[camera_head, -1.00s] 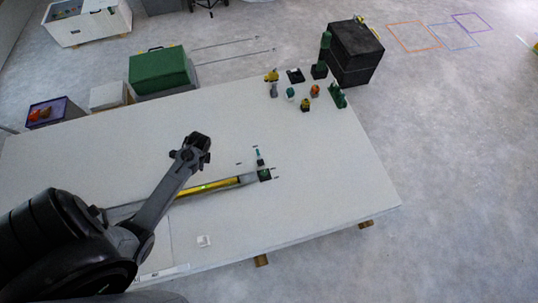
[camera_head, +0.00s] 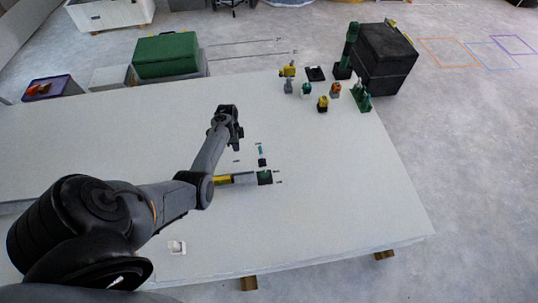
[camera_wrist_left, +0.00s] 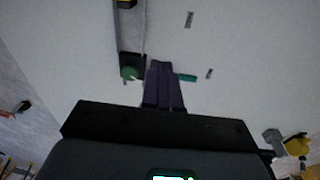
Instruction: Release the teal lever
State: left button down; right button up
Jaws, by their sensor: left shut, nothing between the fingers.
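The small teal lever (camera_head: 260,149) stands out on the white panel, just beyond a dark block with a green top (camera_head: 265,177) at the end of a grey and yellow bar (camera_head: 236,180). My left gripper (camera_head: 236,138) is above the panel, to the left of the lever. In the left wrist view, its dark fingers (camera_wrist_left: 160,66) are together and empty. The teal lever (camera_wrist_left: 187,78) shows just right of them, and the green knob (camera_wrist_left: 129,72) just left. Whether the fingers touch the lever cannot be told. My right gripper is out of view.
Several small coloured fixtures (camera_head: 323,104) stand near the panel's far right corner, with a black box (camera_head: 385,60) behind. A green case (camera_head: 166,55) stands beyond the far edge. A small white piece (camera_head: 177,247) lies near the front. The panel's right part is clear.

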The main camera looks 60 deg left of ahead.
pick_arm(q)
jog(key=w+f+t+b, duration=0.2)
jog(key=w+f+b, duration=0.3)
jog(key=w+b, duration=0.2)
jog(key=t+b, duration=0.2)
jog(key=b, duration=0.5)
send_over(261, 153)
jog(key=w+a, duration=0.2)
jog(key=shift+w+d+r+n+h, duration=0.25)
jog(key=shift+w+r+n+h, duration=0.05)
jog(key=shift+w+r+n, duration=0.15)
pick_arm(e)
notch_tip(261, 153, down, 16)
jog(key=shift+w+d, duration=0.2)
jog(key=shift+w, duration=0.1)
pick_arm(q)
jog(key=shift+f, duration=0.1)
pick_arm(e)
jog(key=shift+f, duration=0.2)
